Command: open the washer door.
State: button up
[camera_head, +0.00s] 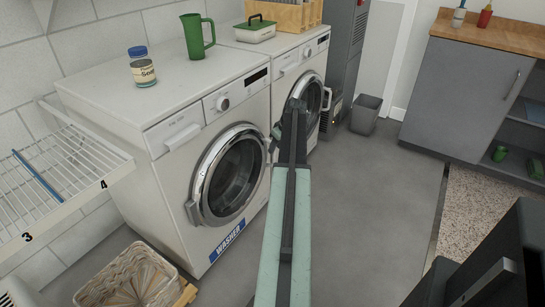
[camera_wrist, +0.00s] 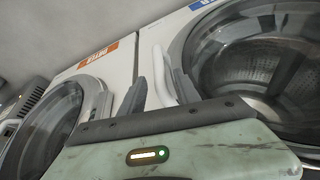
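The washer (camera_head: 170,155) is the nearer white machine, with a blue WASHER label (camera_head: 228,241) low on its front. Its round glass door (camera_head: 234,175) looks closed, with a grey hinge-like block on its left side. My gripper (camera_head: 295,108) is at the door's right side, with its fingers pointing away from the head camera. In the wrist view, which is turned over, the pale curved door handle (camera_wrist: 162,62) runs between the spread dark fingers of my gripper (camera_wrist: 160,88). It lies closer to the right finger. Contact cannot be told.
The dryer (camera_wrist: 112,62), with an orange label, stands beside the washer. A jar (camera_head: 142,68) and green pitcher (camera_head: 197,36) stand on top. A wicker basket (camera_head: 128,280) and wire rack (camera_head: 75,170) are at left. A grey bin (camera_head: 365,114) stands behind.

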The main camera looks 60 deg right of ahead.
aim_at(274, 161)
jog(key=b+x, duration=0.1)
jog(key=x, duration=0.2)
jog(key=shift+f+b, duration=0.1)
jog(key=shift+b, duration=0.2)
grip_shut()
jog(key=shift+s, duration=0.1)
dwell(1.0)
